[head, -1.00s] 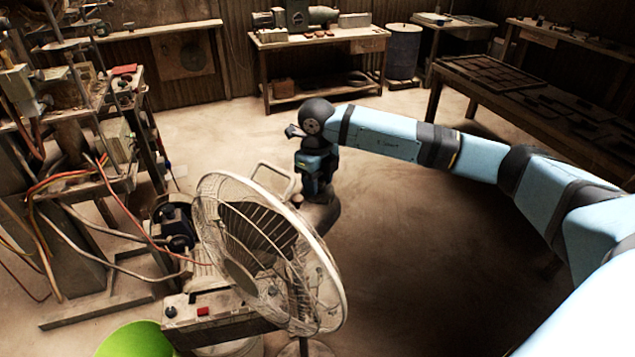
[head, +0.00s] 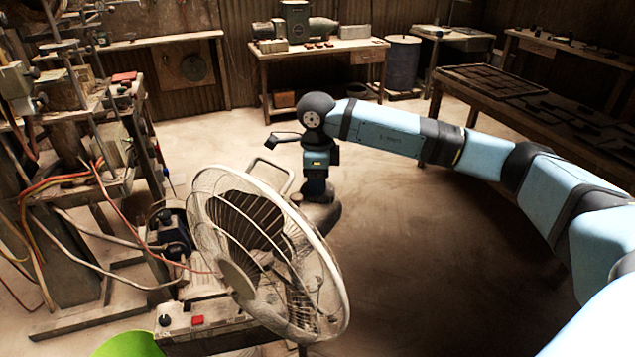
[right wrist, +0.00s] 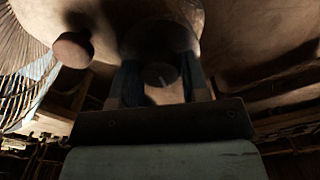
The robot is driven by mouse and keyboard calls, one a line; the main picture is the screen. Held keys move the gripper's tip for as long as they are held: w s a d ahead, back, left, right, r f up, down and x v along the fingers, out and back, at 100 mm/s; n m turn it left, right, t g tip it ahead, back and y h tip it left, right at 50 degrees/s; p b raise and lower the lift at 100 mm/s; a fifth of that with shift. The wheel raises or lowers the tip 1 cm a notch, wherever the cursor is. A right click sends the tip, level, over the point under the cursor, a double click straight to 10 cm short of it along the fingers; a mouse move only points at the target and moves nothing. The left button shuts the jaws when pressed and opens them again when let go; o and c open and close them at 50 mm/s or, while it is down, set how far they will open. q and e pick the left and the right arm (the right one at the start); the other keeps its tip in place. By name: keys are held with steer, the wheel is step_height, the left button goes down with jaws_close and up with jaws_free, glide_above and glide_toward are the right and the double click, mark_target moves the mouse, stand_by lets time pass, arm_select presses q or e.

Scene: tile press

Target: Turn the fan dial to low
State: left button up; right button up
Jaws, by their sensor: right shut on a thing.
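The standing fan (head: 335,265) with its round wire cage is in the lower middle of the head view. Its rear housing (head: 325,215) is partly hidden behind the cage. My right gripper (head: 316,192) points down at this housing from behind the cage. In the right wrist view, my right gripper (right wrist: 160,84) is shut on the round fan dial (right wrist: 160,74), one finger on each side. A short pale mark shows on the dial; I cannot read its setting. A second round knob (right wrist: 72,50) sticks out to the left. My left gripper is not in view.
A control box with a red button (head: 198,320) stands below the fan at left. A green bin (head: 128,346) is at the bottom edge. Cables and a metal rig fill the left. The floor right of the fan (head: 420,260) is clear.

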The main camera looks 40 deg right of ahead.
stand_by(0.5)
steer(key=o, duration=0.9)
steer(key=shift+o, duration=0.2)
step_height(320, 180, up, 14)
steer(key=shift+a+f, duration=0.1)
